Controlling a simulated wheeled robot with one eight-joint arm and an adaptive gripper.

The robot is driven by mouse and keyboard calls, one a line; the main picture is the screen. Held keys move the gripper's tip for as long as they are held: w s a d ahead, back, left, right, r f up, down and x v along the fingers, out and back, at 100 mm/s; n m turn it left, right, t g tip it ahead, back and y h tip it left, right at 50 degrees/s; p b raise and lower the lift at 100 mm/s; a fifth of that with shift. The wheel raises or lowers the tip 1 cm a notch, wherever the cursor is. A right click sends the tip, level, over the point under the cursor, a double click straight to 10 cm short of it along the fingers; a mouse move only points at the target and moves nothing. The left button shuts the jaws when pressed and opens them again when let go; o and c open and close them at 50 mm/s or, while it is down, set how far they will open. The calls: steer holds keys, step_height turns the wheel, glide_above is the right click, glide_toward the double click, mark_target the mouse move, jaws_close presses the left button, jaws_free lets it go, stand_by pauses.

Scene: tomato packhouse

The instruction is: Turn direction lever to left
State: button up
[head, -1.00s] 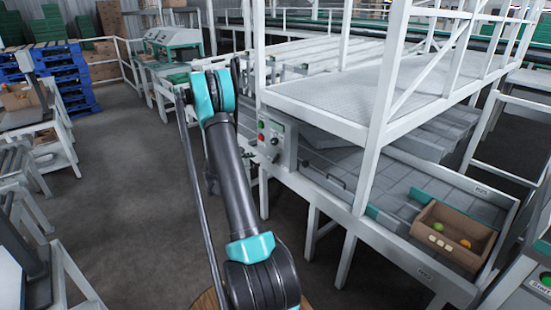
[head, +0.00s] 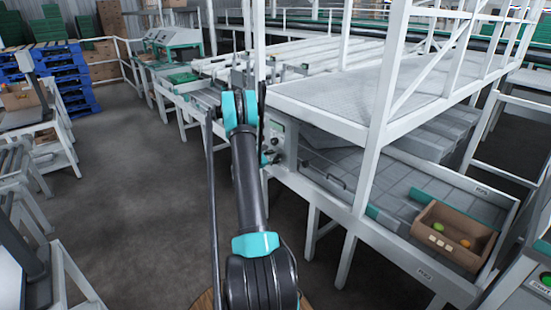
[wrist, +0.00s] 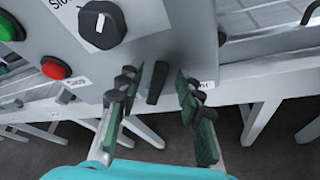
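The direction lever (wrist: 157,83) is a short black handle low on a grey control panel (wrist: 175,25) in the wrist view. It stands near upright in the picture, its top leaning slightly right. My gripper (wrist: 158,98) is open, with one dark-padded finger on each side of the lever and a visible gap on both sides. I cannot tell how deep the fingers reach around it. In the head view the panel (head: 291,146) is partly hidden by my arm, and the lever cannot be made out there.
A black rotary knob (wrist: 102,25) with a white mark sits above left of the lever. A red button (wrist: 56,68) and a green button (wrist: 10,27) are further left. White frame posts (head: 383,110) and a conveyor stand right of the panel.

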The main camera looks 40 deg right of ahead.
steer(key=shift+w+d+f, duration=0.15)
steer(key=shift+d+f, duration=0.1)
steer(key=shift+d, duration=0.3)
jaws_close()
